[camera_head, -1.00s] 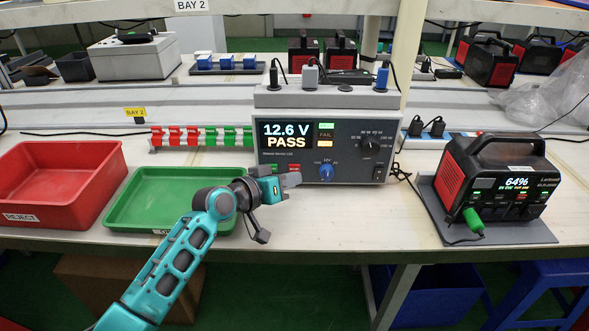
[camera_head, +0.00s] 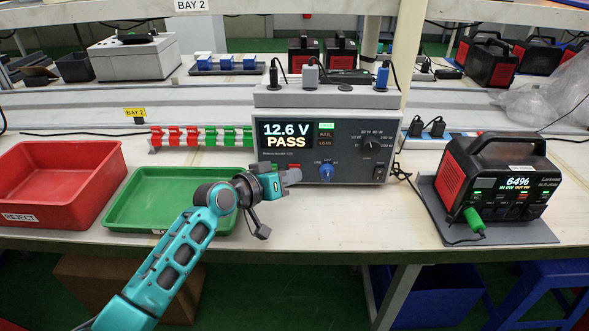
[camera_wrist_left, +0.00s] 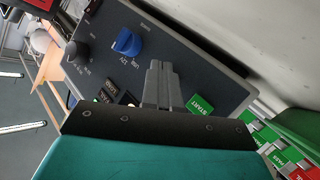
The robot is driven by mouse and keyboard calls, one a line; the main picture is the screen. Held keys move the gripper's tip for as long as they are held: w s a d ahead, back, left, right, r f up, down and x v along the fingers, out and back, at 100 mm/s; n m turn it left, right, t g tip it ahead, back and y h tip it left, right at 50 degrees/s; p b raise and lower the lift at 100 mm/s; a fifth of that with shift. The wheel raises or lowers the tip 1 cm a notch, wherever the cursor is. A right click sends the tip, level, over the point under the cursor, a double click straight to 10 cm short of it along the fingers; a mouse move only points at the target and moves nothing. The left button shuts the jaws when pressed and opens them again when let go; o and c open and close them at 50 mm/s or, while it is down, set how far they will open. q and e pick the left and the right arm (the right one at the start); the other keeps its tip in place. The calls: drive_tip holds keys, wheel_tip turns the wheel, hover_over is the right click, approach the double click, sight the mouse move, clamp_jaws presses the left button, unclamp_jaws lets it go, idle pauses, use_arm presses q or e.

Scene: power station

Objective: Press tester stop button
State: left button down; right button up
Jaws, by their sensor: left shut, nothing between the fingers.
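The grey tester (camera_head: 345,150) stands at the middle of the bench, and its screen (camera_head: 284,136) reads 12.6 V PASS. The PASS lamp (camera_head: 326,126) is lit green and the LOAD lamp (camera_head: 326,143) is dark. A red button (camera_head: 295,167) shows partly just above my left gripper (camera_head: 297,176), at the lower left of the panel. My left gripper is shut and empty, its tips close to the panel; contact cannot be told. The left wrist view shows the shut fingers (camera_wrist_left: 160,80) beside the green START button (camera_wrist_left: 199,105); they hide part of the panel.
A blue knob (camera_head: 327,172) sits right of the fingertips. A green tray (camera_head: 120,212) lies under my left forearm, with a red reject bin (camera_head: 60,228) left of it. A power station (camera_head: 497,178) showing 64% stands at the right on a grey mat (camera_head: 530,234).

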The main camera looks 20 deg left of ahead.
use_arm(q)
drive_tip(key=shift+s+d+p, duration=0.1)
drive_tip(key=shift+s+p, duration=0.3)
drive_tip(key=shift+s, duration=0.25)
drive_tip(key=shift+s+d+r+p, duration=0.1)
drive_tip(key=shift+s+d+p, duration=0.05)
drive_tip(key=shift+s+p, duration=0.25)
drive_tip(key=shift+s+d+p, duration=0.25)
drive_tip(key=shift+s+p, duration=0.25)
drive_tip(key=shift+s, duration=0.3)
drive_tip(key=shift+s+d+p, duration=0.2)
drive_tip(key=shift+s+p, duration=0.25)
drive_tip(key=shift+s, duration=0.3)
drive_tip(key=shift+s+d+p, duration=0.25)
drive_tip(key=shift+s+p, duration=0.25)
drive_tip(key=shift+s, duration=0.3)
